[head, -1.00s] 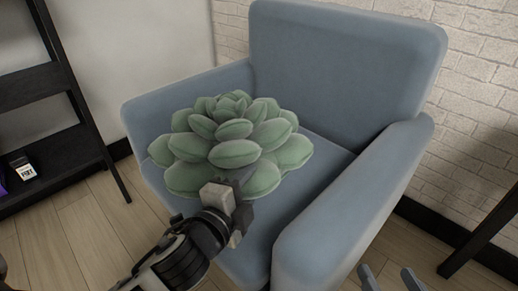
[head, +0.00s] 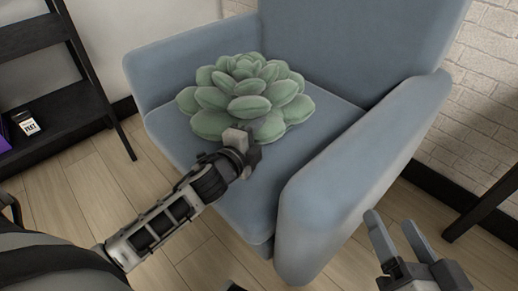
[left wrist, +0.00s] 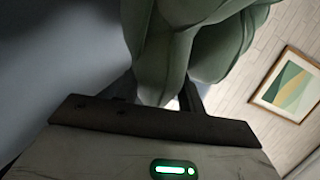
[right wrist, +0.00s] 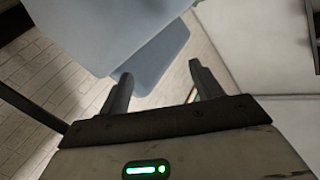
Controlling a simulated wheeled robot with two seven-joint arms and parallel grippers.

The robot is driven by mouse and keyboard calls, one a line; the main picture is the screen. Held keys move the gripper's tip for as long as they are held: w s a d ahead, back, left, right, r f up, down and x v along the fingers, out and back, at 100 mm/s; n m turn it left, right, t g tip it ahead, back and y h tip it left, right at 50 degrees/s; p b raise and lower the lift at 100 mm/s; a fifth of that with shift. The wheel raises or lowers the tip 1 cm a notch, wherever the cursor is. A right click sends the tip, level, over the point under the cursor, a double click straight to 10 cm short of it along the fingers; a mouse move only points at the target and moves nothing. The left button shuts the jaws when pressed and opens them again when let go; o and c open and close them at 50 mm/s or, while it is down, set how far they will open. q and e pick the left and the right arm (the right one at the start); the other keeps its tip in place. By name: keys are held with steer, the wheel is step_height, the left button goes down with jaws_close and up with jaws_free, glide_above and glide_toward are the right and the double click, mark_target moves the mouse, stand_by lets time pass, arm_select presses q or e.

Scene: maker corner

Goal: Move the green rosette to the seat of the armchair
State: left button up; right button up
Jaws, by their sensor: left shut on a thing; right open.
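The green rosette (head: 246,97), a plush succulent shape, is on or just above the seat of the blue armchair (head: 262,187); I cannot tell whether it rests fully on the cushion. My left gripper (head: 246,144) is shut on the rosette's near lower edge. In the left wrist view the green petals (left wrist: 190,40) fill the space between the fingers. My right gripper (head: 396,232) is open and empty, outside the chair's right armrest (head: 350,160). The right wrist view shows its two fingers (right wrist: 160,88) apart with nothing between them.
A black shelf (head: 65,90) with a small dark-and-white box (head: 27,124) stands at the left. A dark table leg (head: 485,205) is at the right. A framed picture (left wrist: 290,85) hangs on the brick wall. Wooden floor (head: 75,195) is clear before the shelf.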

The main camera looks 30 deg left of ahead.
arm_select(q)
steer(key=shift+w+f, duration=0.2)
steer(key=shift+w, duration=0.05)
steer(key=shift+w+a+f+b, duration=0.1)
steer(key=shift+w+f+b, duration=0.25)
steer(key=shift+f+b, duration=0.15)
step_height(320, 180, down, 2)
steer(key=shift+f+b, duration=0.25)
steer(key=shift+b, duration=0.75)
steer(key=shift+s, duration=0.1)
steer(key=o, duration=1.3)
steer(key=shift+f, duration=0.2)
arm_select(e)
steer(key=r+t, duration=0.1)
steer(key=w+r+n+t, duration=0.1)
steer(key=w+r+n+t+y, duration=0.1)
steer(key=r, duration=0.1)
steer(key=shift+d, duration=0.3)
arm_select(q)
steer(key=shift+s, duration=0.1)
arm_select(e)
steer(key=shift+r, duration=0.1)
